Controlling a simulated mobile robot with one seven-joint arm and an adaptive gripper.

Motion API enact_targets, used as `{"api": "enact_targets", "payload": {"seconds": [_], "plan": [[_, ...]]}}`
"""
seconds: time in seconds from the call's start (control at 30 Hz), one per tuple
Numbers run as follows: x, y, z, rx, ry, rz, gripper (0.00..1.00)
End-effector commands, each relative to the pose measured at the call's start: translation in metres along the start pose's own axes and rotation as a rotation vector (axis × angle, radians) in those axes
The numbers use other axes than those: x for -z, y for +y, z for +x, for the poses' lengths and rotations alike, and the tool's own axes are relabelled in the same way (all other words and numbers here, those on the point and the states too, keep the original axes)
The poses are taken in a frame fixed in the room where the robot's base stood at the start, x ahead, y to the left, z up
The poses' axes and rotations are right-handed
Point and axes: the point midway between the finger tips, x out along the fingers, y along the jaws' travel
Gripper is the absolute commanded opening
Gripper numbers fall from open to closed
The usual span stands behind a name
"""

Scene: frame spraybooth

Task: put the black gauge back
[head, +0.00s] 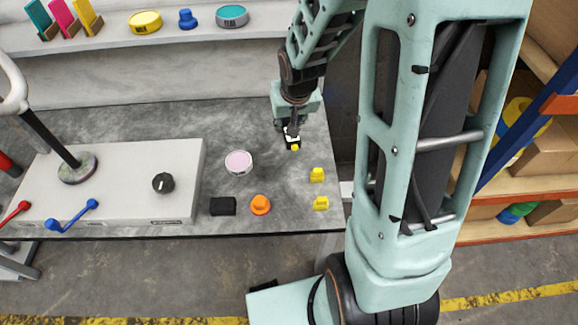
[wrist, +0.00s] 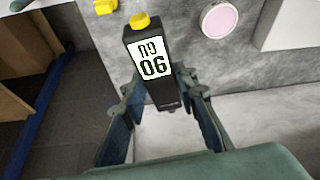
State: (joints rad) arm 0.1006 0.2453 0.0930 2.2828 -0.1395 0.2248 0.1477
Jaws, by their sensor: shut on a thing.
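The black gauge (wrist: 166,92) is a slim black block with a white display reading "06" and a yellow end piece (wrist: 140,20). My gripper (wrist: 163,86) is shut on its body, one finger on each side, and the yellow end points away from my palm. In the head view my gripper (head: 292,127) reaches down over the right rear of the grey bench, with the gauge (head: 292,138) at its tips. I cannot tell whether the gauge touches the bench top. My fingers hide part of it.
The bench (head: 275,195) also holds a pink-topped round tin (head: 238,162), a black block (head: 223,206), an orange knob (head: 260,205) and two yellow pieces (head: 317,174). A pale box (head: 120,180) fills the left. A shelf (head: 200,60) with coloured items runs behind. Clear bench lies around the tin.

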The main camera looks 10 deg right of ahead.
Motion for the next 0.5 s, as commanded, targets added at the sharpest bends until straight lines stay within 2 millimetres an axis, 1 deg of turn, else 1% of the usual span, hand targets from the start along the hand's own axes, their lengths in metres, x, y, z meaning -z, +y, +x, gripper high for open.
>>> {"api": "enact_targets", "payload": {"seconds": [0.03, 0.4, 0.5], "plan": [[-0.008, 0.0, 0.023, 0.0, 0.0, 0.001, 0.0], [-0.034, 0.002, 0.107, -0.003, 0.001, 0.009, 0.0], [-0.04, 0.002, 0.125, -0.004, 0.0, 0.01, 0.0]]}}
